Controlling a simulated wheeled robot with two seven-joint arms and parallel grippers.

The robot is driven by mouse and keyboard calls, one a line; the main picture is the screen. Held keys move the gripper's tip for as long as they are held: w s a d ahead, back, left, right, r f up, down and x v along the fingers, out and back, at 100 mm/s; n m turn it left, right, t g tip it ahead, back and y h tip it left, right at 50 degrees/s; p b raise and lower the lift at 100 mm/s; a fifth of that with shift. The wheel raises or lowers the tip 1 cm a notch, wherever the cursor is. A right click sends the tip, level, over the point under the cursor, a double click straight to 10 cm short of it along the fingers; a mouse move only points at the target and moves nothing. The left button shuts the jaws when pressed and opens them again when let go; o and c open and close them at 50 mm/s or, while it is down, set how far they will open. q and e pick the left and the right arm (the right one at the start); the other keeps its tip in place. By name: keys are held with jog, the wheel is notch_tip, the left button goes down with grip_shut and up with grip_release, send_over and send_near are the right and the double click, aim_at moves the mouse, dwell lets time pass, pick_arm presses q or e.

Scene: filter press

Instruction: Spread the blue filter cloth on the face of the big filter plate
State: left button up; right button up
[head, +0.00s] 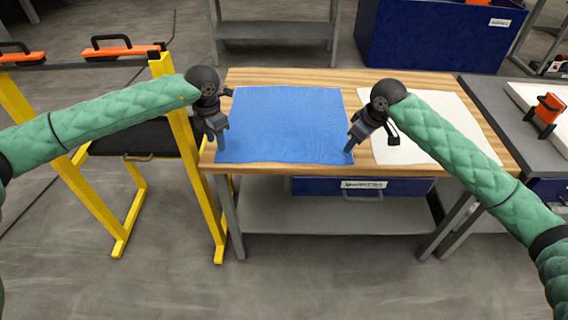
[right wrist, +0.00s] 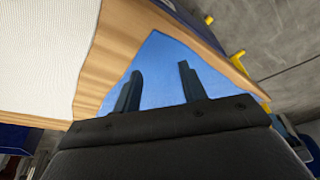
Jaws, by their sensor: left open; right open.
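The blue filter cloth (head: 288,122) lies flat and spread on the wooden tabletop, and it also shows in the right wrist view (right wrist: 158,88). My left gripper (head: 221,148) is at the cloth's near left corner, open and pointing down. My right gripper (head: 352,146) is at the near right corner, open, and its two fingers (right wrist: 160,70) stand apart over the cloth in the right wrist view. Whether the fingertips touch the cloth is unclear. A white slab with an orange handle (head: 548,108) on the right bench may be the big filter plate; I cannot tell for sure.
A white sheet (head: 405,140) lies right of the cloth on the wooden table (head: 330,76). A blue drawer (head: 362,187) is under the tabletop. A blue bin (head: 420,35) stands behind.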

aim_at(220, 158)
pick_arm(q)
jog(key=shift+f, duration=2.7)
pick_arm(e)
jog(key=shift+f, duration=2.7)
pick_arm(q)
jog(key=shift+f, duration=0.1)
pick_arm(e)
jog(key=shift+f, duration=0.15)
pick_arm(q)
jog(key=shift+c, duration=0.5)
pick_arm(e)
jog(key=shift+c, duration=0.5)
pick_arm(q)
grip_shut()
pick_arm(e)
grip_shut()
